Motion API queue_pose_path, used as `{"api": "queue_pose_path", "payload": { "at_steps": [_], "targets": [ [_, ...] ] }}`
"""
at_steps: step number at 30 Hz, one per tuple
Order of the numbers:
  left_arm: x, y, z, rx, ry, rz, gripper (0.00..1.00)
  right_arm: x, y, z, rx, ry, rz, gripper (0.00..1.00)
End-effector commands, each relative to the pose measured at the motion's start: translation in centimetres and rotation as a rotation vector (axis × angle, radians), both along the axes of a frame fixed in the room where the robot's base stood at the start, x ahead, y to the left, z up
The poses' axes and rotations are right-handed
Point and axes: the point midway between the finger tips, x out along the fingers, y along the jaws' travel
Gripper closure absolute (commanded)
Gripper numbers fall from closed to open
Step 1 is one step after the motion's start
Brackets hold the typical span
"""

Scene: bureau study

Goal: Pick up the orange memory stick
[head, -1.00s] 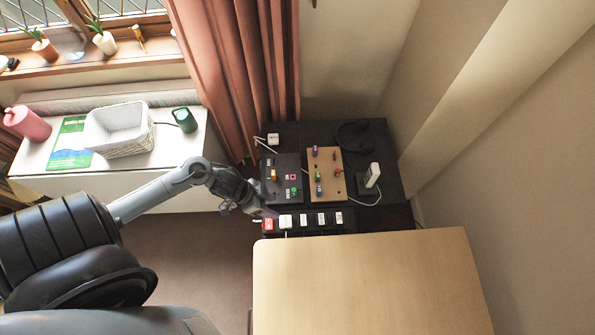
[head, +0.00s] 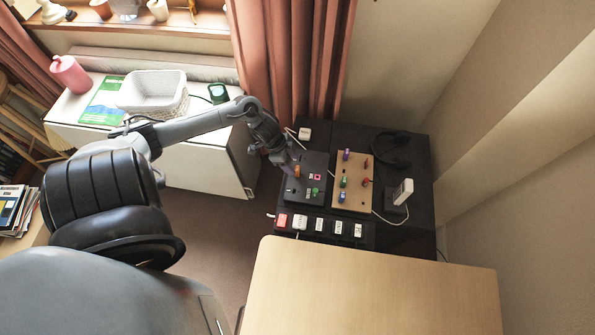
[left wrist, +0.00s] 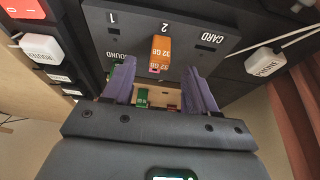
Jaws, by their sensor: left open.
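The orange memory stick (head: 297,171) stands in the dark socket panel (head: 307,190) on the black desk. In the left wrist view the stick (left wrist: 161,50), marked "32 GB", sits at the slot numbered 2. My left gripper (head: 288,166) is at the panel's left side, close to the stick. In the left wrist view its purple fingers (left wrist: 160,85) are open, one on each side of the stick's column, with nothing held. I cannot tell whether either finger touches the stick. My right gripper is not in view.
A tan board (head: 352,184) with several coloured sticks stands right of the panel. A row of labelled switches (head: 319,224) runs in front. A white device (head: 403,190) and headphones (head: 390,150) lie to the right. A green stick (left wrist: 142,97) shows between the fingers beyond.

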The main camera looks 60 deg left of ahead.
Motion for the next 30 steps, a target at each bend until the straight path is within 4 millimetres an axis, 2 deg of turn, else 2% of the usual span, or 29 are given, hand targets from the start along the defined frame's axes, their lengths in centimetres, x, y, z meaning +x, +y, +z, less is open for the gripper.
{"api": "queue_pose_path", "payload": {
  "at_steps": [13,23,30],
  "targets": [
    [1.6,-1.3,-4.3,-0.002,0.0,0.001,0.43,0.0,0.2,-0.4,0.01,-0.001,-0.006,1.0],
    [1.8,-1.4,-4.7,0.0,0.0,0.0,0.43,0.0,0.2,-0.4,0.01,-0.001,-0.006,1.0],
    [1.8,-1.4,-4.7,0.0,0.0,0.0,0.79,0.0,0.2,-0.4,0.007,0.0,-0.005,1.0]
  ]
}}
